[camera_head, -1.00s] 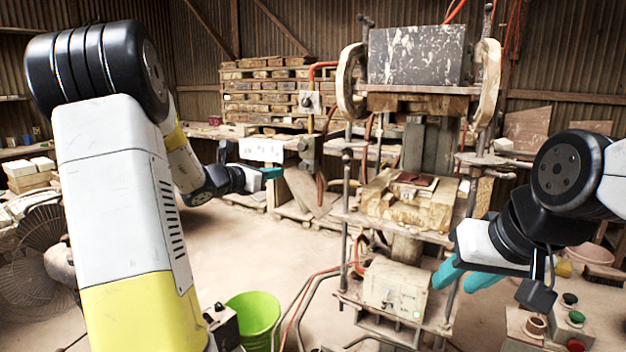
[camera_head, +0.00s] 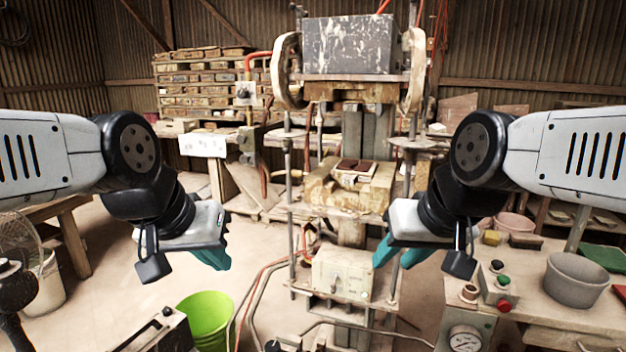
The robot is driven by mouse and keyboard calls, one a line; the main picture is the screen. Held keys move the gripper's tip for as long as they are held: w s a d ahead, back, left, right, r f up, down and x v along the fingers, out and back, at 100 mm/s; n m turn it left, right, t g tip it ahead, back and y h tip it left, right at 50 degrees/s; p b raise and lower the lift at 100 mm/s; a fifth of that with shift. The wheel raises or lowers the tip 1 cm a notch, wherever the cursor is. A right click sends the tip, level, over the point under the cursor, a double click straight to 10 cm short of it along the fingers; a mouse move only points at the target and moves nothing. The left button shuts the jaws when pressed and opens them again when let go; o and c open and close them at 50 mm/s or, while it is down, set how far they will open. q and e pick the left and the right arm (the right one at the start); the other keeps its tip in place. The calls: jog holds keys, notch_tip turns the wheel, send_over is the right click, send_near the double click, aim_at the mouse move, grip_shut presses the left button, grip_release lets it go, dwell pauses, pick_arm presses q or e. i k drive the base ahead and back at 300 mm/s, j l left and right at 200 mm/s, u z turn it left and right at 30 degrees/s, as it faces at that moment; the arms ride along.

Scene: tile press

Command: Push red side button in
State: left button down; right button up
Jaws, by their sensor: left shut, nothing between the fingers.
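A red button (camera_head: 504,306) sits on the front of a small control box (camera_head: 496,288) at the lower right. A green button (camera_head: 503,281) and a dark button (camera_head: 497,265) are above it on the same box. My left gripper (camera_head: 216,262) is shut and empty, held left of the press and far from the red button. My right gripper (camera_head: 392,262) is open and empty, its teal fingers apart in front of the press, left of the control box. Neither gripper touches a button.
The tile press (camera_head: 347,50) stands in the middle, with a pale box (camera_head: 342,278) on its lower shelf. A grey bowl (camera_head: 575,280) and a gauge (camera_head: 464,339) are at the right bench. A green bucket (camera_head: 205,318) stands on the floor with hoses beside it.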

aim_at(503, 306)
jog(key=z, duration=1.45)
